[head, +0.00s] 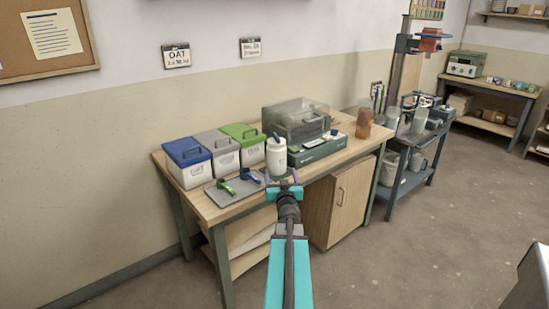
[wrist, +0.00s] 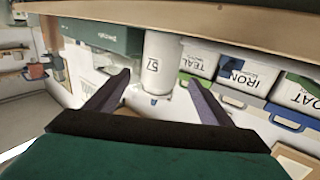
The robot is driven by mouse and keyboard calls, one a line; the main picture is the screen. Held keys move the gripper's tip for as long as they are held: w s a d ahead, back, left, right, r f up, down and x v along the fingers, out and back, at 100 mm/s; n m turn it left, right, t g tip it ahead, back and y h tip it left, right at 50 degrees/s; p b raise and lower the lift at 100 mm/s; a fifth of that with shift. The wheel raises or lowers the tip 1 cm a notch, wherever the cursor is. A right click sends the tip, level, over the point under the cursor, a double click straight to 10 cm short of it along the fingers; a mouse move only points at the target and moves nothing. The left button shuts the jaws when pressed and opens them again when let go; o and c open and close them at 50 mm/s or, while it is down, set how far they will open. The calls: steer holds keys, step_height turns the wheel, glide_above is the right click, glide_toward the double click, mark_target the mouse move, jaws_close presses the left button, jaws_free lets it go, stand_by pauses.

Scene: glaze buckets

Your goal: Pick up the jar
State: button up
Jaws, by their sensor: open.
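The jar (head: 276,158) is white, with a dark blue piece at its top. It stands upright near the front of the wooden table, right of the lidded bins. In the upside-down wrist view the white jar (wrist: 160,62) shows a "57" mark. My gripper (head: 282,177) is open at the table's front edge, just in front of the jar's lower part. In the wrist view the two dark fingers of my gripper (wrist: 159,78) are spread, with the jar in line with the gap between them. I cannot tell whether the jar is inside the gap. Nothing is held.
Bins with blue (head: 187,152), grey (head: 216,143) and green (head: 241,133) lids stand left of the jar. A grey tray (head: 218,198) with green and blue scoops lies in front. A green scale with a clear cover (head: 296,118) stands close right. An amber container (head: 364,122) is farther right.

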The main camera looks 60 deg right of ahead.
mark_target(278, 162)
steer(key=shift+w+a, duration=0.1)
steer(key=shift+w, duration=0.2)
steer(key=x, duration=0.2)
steer(key=shift+d, duration=0.35)
steer(key=shift+x, duration=3.05)
steer(key=shift+w, duration=0.1)
steer(key=shift+x, duration=2.5)
